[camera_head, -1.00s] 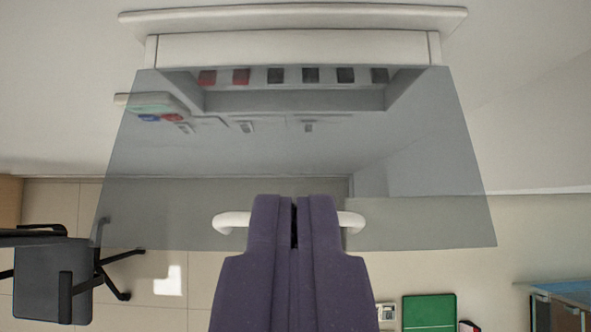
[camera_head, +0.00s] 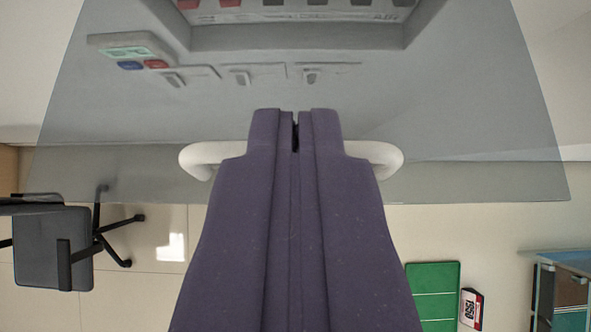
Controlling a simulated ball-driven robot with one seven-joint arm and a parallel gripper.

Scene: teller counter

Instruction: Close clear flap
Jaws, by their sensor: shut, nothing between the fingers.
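The clear flap (camera_head: 480,120) is a grey see-through panel that fills the upper part of the view. A white curved handle (camera_head: 374,152) sits along its lower part, its two ends showing on either side of my gripper. My gripper (camera_head: 296,118) is shut, with its purple fingers side by side and nothing between them. It covers the middle of the handle; whether it touches the handle or flap I cannot tell.
Through the flap show a recess with red and dark squares (camera_head: 230,3), several small slots, and a panel with blue and red buttons (camera_head: 130,65). A dark chair (camera_head: 55,245) is at left. A green board (camera_head: 432,290) and a glass-topped cabinet (camera_head: 565,285) are at lower right.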

